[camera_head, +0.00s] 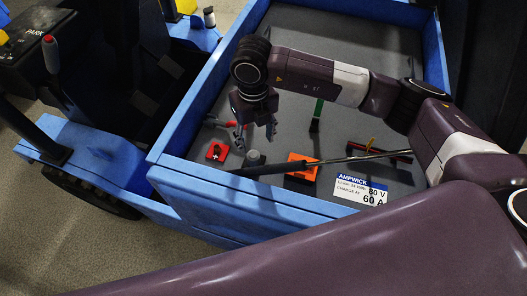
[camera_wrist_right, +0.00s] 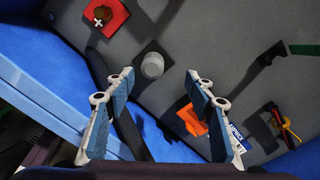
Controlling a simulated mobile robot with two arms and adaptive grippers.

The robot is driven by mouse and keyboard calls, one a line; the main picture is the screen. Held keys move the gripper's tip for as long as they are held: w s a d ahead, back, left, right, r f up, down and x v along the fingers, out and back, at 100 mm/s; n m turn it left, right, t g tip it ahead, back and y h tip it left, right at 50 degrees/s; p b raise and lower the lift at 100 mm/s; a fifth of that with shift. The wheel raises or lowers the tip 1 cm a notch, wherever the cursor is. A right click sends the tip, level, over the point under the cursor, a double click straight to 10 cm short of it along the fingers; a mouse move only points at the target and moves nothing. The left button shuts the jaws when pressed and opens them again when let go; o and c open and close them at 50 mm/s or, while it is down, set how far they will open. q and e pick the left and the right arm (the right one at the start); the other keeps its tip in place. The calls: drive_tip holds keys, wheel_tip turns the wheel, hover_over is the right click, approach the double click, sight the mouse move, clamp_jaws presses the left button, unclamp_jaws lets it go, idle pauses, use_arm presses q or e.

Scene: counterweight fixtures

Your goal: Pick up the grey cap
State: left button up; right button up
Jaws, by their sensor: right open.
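The grey cap (camera_head: 254,158) is a small grey cylinder on a dark square base on the grey floor of the blue-walled bed. It also shows in the right wrist view (camera_wrist_right: 152,66), upper centre, between the lines of the two fingers and beyond their tips. My right gripper (camera_head: 257,133) is open and empty, above the bed floor, with its fingers pointing down near the cap. In the right wrist view the open right gripper (camera_wrist_right: 160,84) shows both blue-padded fingers well apart, with nothing between them. My left gripper is not in view.
A red block with a plus sign (camera_head: 216,152) lies left of the cap, an orange block (camera_head: 303,166) right of it. A long black bar (camera_head: 270,168) runs in front. A green-topped post (camera_head: 317,112) and a white label (camera_head: 360,190) are farther right. Blue walls (camera_head: 200,95) enclose the bed.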

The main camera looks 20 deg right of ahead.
sight(253, 155)
drive_tip(key=shift+s+a+f+p, duration=0.15)
drive_tip(key=shift+a+f+p, duration=0.05)
drive_tip(key=shift+f, duration=0.2)
drive_tip(key=shift+s+a+f+p, duration=0.1)
drive_tip(key=shift+a+f+p, duration=0.1)
drive_tip(key=shift+f, duration=0.2)
wheel_tip(253, 155, down, 4)
drive_tip(key=shift+s+a+f+p, duration=0.15)
drive_tip(key=shift+f+p, duration=0.1)
drive_tip(key=shift+p, duration=0.95)
drive_tip(key=shift+f, duration=0.3)
drive_tip(key=shift+c, duration=0.6)
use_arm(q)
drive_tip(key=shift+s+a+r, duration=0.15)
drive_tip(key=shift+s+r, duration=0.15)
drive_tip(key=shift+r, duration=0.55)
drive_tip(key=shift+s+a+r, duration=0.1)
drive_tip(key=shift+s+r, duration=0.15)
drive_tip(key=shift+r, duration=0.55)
use_arm(e)
drive_tip(key=c, duration=0.7)
